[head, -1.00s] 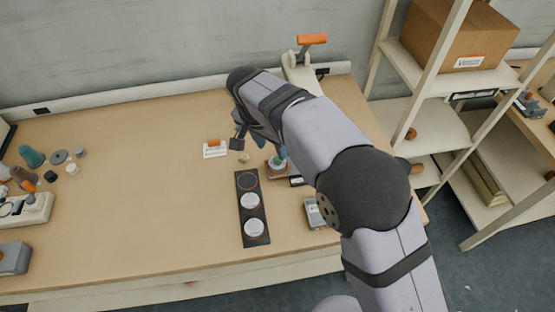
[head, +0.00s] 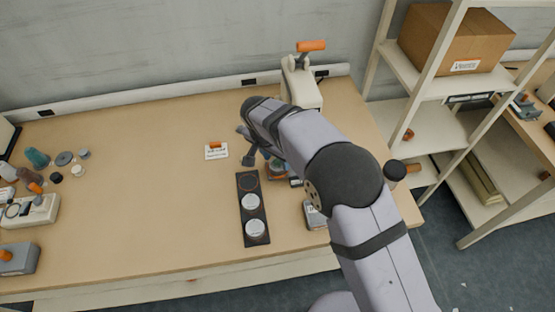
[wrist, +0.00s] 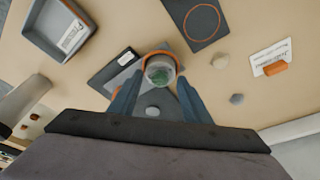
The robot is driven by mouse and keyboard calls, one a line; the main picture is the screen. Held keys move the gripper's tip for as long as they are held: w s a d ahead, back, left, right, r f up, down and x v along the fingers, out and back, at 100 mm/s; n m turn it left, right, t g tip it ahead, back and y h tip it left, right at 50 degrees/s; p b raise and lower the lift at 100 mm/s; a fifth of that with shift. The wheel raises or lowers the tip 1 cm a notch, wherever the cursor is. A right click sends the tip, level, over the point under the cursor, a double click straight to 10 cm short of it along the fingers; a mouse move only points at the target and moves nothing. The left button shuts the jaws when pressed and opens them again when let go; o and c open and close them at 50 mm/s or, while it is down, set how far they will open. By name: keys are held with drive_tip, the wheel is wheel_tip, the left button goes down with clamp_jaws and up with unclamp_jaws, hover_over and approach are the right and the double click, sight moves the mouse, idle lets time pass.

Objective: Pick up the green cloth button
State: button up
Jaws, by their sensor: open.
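The green cloth button shows as a dull green patch inside a clear round piece (wrist: 160,70) in the wrist view. That piece sits within an orange ring on a dark grey base (wrist: 118,76). The same holder (head: 277,170) is partly hidden by my arm in the head view. My gripper (wrist: 158,88) is open, its two blue fingers apart on either side of the round piece. It also shows above the holder in the head view (head: 261,158). I cannot tell whether the fingers touch anything.
A black board (head: 240,225) left of the holder carries two white discs and an empty ring. A white card with an orange clip (head: 216,152) lies behind it. A grey tray (wrist: 62,30) and a lever press (head: 300,85) stand near. The table's middle left is clear.

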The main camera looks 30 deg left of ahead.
sight(276, 163)
drive_tip(key=c, duration=0.8)
drive_tip(key=shift+r, duration=0.1)
drive_tip(key=shift+c, duration=0.2)
wheel_tip(276, 163, up, 10)
drive_tip(key=b, duration=0.2)
